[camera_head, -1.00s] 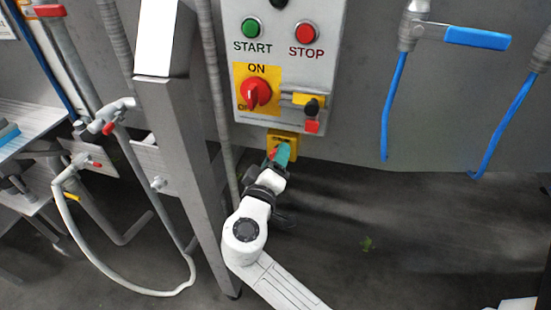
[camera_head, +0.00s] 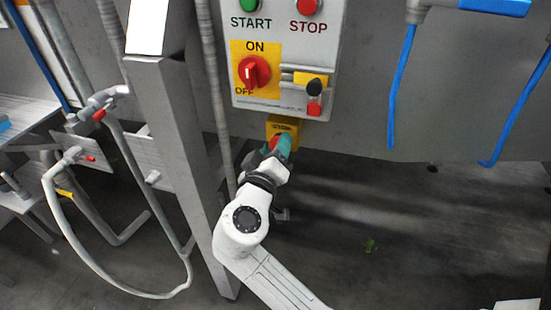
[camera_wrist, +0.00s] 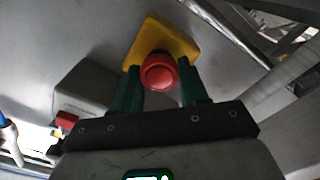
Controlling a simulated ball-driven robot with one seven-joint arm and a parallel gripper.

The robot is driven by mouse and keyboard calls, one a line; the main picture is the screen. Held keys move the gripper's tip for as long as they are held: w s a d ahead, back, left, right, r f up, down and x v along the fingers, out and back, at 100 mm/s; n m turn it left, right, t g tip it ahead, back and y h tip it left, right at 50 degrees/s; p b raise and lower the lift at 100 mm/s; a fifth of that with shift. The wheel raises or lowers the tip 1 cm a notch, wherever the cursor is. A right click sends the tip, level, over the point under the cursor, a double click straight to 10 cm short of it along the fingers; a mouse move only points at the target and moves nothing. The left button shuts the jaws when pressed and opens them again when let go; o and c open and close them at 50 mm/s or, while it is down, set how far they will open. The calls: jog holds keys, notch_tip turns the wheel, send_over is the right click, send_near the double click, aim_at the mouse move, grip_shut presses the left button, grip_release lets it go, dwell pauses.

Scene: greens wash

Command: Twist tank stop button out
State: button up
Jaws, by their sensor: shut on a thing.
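The tank stop button (camera_wrist: 159,72) is a red mushroom knob on a yellow box, seen from below in the wrist view. The yellow box (camera_head: 284,124) sits just under the grey control panel in the head view. My gripper (camera_wrist: 160,82) has its two green fingers on either side of the red knob and is shut on it. In the head view my gripper (camera_head: 282,147) is at the front of the yellow box, and only a bit of red shows by the fingers. Whether the button is pressed in or out cannot be told.
The control panel (camera_head: 325,48) above carries a green START button (camera_head: 249,4), a red STOP button (camera_head: 309,6) and a red ON/OFF switch (camera_head: 254,72). A steel post (camera_head: 180,150) stands close left of my arm. Blue hoses (camera_head: 401,85) hang at right.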

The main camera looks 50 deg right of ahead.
jog(key=m+b, duration=0.5)
jog(key=b, duration=0.2)
jog(key=shift+f+b, duration=0.1)
jog(key=shift+b, duration=0.2)
jog(key=o, duration=1)
jog(key=shift+o, duration=0.2)
jog(key=b+v, duration=0.1)
jog(key=v, duration=1)
